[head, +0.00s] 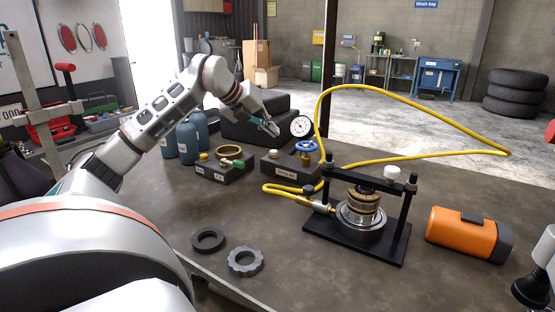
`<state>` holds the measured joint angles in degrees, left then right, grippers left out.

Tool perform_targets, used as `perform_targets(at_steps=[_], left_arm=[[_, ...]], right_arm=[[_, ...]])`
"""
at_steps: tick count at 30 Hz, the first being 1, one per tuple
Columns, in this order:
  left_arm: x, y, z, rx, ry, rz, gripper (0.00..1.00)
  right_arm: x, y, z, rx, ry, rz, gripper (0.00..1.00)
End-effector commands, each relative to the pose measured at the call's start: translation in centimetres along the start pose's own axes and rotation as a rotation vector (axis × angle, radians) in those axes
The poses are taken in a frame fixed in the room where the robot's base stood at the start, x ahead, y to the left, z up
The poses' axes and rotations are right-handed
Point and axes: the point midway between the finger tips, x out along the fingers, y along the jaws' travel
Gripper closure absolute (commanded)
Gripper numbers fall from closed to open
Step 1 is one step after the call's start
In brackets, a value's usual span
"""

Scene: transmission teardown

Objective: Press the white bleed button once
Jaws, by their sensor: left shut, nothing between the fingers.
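A small white button (273,153) stands on top of a dark valve block (290,166) with a label on its front, near the middle of the bench. I take it to be the bleed button. My left gripper (274,131) is shut and empty. In the picture it is just above the button, with a visible gap between them. A blue handwheel (305,147) and a round dial gauge (302,127) are on the right side of the block. My right gripper does not show clearly.
A yellow hose (420,104) loops from the valve block to a black press frame (356,240) with a white cap (392,173). Another dark block (222,170) with fittings is to the left. Two rings (245,261) and an orange canister (462,233) lie in front.

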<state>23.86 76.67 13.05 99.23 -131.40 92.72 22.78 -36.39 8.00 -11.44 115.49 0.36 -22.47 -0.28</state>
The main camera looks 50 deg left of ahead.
Motion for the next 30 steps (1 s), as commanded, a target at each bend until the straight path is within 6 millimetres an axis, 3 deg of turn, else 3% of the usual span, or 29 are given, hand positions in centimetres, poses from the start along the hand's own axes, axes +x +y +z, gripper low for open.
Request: perform_targets(at_steps=[1,7,30], left_arm=[[1.0,0.7,-0.7,-0.002,0.006,0.004,1.0],[2.1,1.5,-1.5,0.0,0.002,0.003,1.0],[2.1,1.6,-1.5,0.0,-0.003,-0.002,1.0]], right_arm=[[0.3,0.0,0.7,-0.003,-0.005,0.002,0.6],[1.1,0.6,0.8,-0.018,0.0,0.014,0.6],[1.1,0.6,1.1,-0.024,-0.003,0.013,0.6]])
